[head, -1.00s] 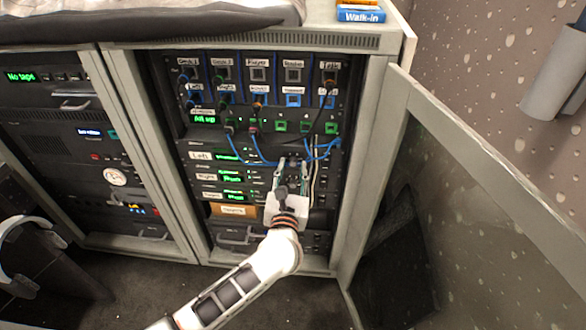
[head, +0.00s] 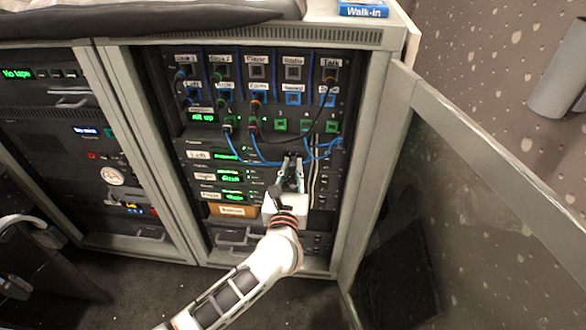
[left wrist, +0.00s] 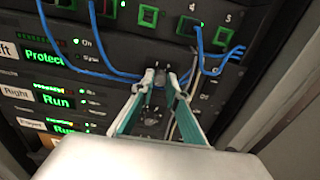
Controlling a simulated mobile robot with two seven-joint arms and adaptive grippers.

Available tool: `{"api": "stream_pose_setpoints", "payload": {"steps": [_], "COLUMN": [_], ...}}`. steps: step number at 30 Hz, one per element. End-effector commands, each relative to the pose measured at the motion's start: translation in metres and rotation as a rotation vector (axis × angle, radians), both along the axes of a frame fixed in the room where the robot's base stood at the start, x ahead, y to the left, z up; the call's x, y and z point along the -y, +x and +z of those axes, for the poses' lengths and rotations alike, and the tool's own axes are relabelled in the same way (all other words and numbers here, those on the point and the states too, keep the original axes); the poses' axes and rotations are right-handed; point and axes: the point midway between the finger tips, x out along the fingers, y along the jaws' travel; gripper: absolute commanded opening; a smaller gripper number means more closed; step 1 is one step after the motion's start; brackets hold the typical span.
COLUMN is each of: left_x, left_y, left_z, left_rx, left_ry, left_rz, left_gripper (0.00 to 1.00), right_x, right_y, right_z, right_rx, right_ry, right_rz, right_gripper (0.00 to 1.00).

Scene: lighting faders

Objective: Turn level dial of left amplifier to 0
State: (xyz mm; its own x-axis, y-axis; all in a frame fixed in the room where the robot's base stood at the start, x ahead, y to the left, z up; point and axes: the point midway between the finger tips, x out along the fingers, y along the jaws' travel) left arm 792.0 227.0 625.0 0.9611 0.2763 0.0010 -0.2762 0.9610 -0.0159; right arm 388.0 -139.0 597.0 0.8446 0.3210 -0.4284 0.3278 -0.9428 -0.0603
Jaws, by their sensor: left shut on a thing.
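The left amplifier (head: 226,155) is the top row of three dark units in the open rack, with a "Left" label and a green display. In the left wrist view its display (left wrist: 42,54) reads "Protect". My left gripper (head: 291,161) reaches its right part from below. In the left wrist view the gripper (left wrist: 160,78) has its fingertips closed on either side of a small grey level dial (left wrist: 159,82). The fingers hide most of the dial, so its setting cannot be read. My right gripper is not in view.
Blue patch cables (head: 262,160) hang just above and left of the fingers. Pale cables (head: 314,182) run down at their right. The right amplifier (head: 230,177) lies just below, reading "Run". The open glass door (head: 470,170) stands at the right.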

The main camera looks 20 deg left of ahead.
Motion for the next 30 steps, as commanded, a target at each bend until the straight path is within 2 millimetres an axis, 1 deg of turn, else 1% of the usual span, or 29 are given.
{"api": "stream_pose_setpoints", "payload": {"steps": [3, 4, 5, 6, 14, 17, 20, 30], "left_x": [0.000, 0.000, 0.000, 0.000, 0.000, 0.000, 0.000, 0.000], "left_y": [0.000, 0.000, 0.000, 0.000, 0.000, 0.000, 0.000, 0.000], "left_z": [0.000, 0.000, 0.000, 0.000, 0.000, 0.003, 0.013, 0.075], "left_rx": [-0.001, -0.001, -0.001, -0.001, -0.001, -0.001, 0.002, 0.004], "left_ry": [-0.001, -0.001, -0.001, -0.001, 0.001, -0.001, -0.003, -0.003], "left_rz": [0.001, 0.001, 0.001, 0.000, 0.000, 0.000, 0.001, 0.000], "left_gripper": [0.00, 0.22, 0.30, 0.31, 0.31, 0.31, 0.31, 0.31], "right_x": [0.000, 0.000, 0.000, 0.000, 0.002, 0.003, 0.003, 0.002], "right_y": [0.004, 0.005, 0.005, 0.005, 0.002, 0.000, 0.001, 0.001], "right_z": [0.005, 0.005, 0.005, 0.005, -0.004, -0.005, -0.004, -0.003], "right_rx": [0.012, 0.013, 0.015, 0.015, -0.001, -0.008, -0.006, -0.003], "right_ry": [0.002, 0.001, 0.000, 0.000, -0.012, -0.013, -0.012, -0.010], "right_rz": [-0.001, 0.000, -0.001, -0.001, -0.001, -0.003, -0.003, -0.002], "right_gripper": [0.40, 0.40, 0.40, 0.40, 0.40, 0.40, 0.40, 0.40]}}
